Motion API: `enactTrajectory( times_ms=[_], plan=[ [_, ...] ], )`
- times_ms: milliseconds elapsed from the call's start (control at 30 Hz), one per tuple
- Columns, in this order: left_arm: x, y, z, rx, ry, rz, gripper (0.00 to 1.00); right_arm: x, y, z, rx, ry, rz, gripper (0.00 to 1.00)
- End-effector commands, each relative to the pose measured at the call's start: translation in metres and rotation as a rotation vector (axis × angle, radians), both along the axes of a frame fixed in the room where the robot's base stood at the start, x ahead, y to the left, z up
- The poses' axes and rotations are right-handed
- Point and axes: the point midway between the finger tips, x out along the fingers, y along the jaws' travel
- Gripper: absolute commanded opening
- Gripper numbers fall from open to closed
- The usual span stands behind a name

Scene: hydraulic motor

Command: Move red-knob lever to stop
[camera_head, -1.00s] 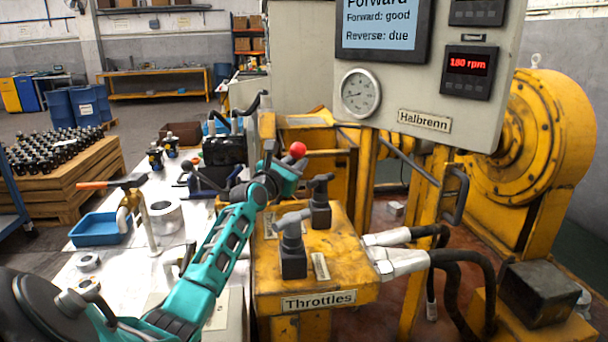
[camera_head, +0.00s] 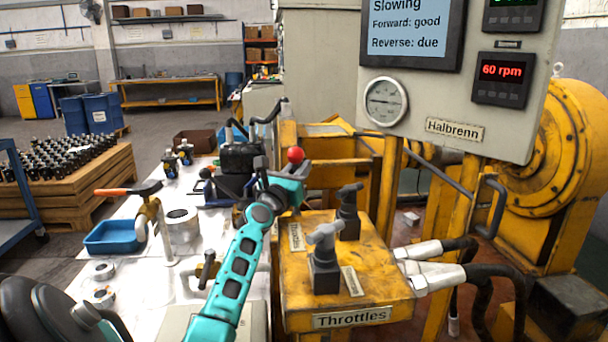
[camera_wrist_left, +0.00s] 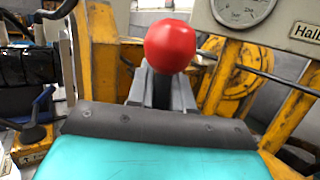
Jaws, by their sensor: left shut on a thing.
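The red knob (camera_head: 295,155) of the lever stands just beyond the end of my teal left arm in the head view. In the left wrist view the red knob (camera_wrist_left: 170,46) sits directly above the grey fingers of my left gripper (camera_wrist_left: 161,88). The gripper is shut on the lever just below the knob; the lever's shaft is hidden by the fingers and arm. The display (camera_head: 412,30) reads "Slowing", "Forward: good" and "Reverse: due". A readout (camera_head: 502,71) below shows 60 rpm. My right gripper is not in view.
Two throttle handles (camera_head: 325,250) stand on the yellow Throttles block (camera_head: 385,290), right of my left arm. A black lever assembly (camera_head: 240,158) is close behind left. A blue tray (camera_head: 112,238) and metal parts lie on the white bench. The gauge panel (camera_head: 440,105) stands to the right.

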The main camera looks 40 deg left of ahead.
Motion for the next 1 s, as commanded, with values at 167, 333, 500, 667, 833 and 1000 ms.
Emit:
enactTrajectory(
  times_ms=[167,333,500,667,833,1000],
  plan=[
    [0.000,0.000,-0.001,0.001,0.003,0.001,0.00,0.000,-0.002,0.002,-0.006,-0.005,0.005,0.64],
    [0.000,0.000,0.000,0.001,0.003,0.000,0.32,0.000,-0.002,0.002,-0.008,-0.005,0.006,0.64],
    [0.000,0.000,0.000,0.001,0.002,0.001,0.41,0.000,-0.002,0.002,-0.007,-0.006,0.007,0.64],
    [0.000,0.000,0.000,0.001,0.003,0.000,0.41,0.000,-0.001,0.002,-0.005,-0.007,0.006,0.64],
    [-0.010,-0.004,-0.003,-0.002,0.005,0.000,0.41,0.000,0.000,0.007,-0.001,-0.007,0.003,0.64],
    [-0.037,-0.012,-0.001,0.000,0.005,0.000,0.41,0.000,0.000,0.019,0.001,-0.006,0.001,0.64]
  ],
)
